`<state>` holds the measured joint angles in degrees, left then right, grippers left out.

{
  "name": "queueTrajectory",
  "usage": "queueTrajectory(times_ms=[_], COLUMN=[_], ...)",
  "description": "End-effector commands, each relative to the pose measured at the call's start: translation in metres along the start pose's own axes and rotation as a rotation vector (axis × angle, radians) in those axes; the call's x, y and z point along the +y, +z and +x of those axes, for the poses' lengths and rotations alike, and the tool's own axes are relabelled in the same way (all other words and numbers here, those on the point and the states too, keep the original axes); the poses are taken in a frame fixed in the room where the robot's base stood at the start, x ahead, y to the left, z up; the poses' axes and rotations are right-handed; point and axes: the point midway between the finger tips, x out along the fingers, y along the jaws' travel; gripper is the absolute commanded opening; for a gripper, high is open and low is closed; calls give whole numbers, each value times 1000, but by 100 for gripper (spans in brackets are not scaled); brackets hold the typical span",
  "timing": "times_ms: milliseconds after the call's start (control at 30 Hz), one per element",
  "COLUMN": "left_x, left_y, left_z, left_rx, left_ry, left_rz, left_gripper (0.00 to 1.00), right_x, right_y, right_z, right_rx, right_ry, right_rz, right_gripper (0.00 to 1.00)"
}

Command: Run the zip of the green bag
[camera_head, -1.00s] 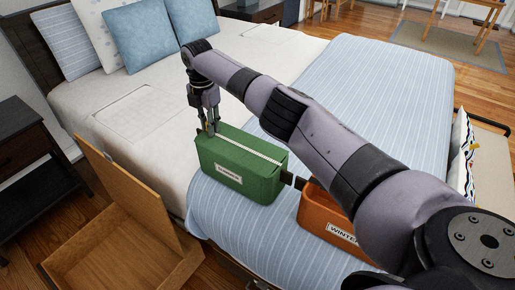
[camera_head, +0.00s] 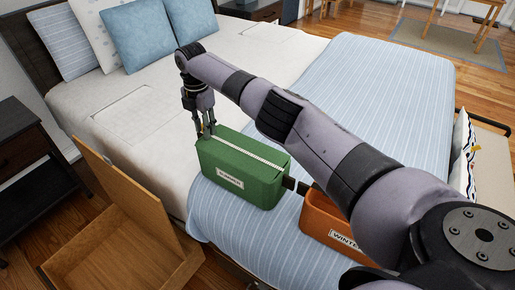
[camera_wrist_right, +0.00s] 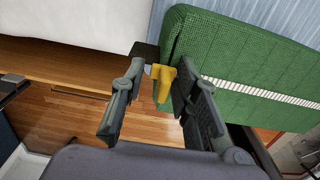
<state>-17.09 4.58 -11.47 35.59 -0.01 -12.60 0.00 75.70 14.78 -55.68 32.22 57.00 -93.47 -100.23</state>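The green bag (camera_head: 235,178) stands upright on the striped blanket, with a pale label on its front. A white zip line (camera_head: 250,152) runs along its top; it also shows in the right wrist view (camera_wrist_right: 265,93). A yellow zip pull (camera_wrist_right: 164,84) is at the bag's end, beside a black end tab (camera_wrist_right: 146,54). My right gripper (camera_head: 205,134) points down at the bag's left end. In the wrist view its fingers (camera_wrist_right: 162,95) are apart with the pull between them, closer to the right finger; contact is unclear. My left gripper is out of view.
An orange bag (camera_head: 325,222) stands right of the green one, partly hidden by my right arm. An open wooden box (camera_head: 125,245) is on the floor at the left, by a dark nightstand (camera_head: 35,150). Pillows lie at the bed's head.

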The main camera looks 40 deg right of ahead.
Motion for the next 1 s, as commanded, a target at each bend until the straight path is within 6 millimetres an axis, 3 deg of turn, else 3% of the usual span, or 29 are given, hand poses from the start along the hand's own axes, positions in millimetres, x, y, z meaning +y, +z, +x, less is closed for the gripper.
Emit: queueTrajectory(times_ms=[467,1000], left_x=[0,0], left_y=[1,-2], left_z=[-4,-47], left_rx=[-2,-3], left_ry=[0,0], left_rz=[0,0], left_gripper=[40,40], right_x=[-1,-1], right_y=[2,1], right_z=[-4,-47], right_rx=[-1,-2], right_ry=[-3,-3], right_rz=[2,2], right_gripper=[37,37])
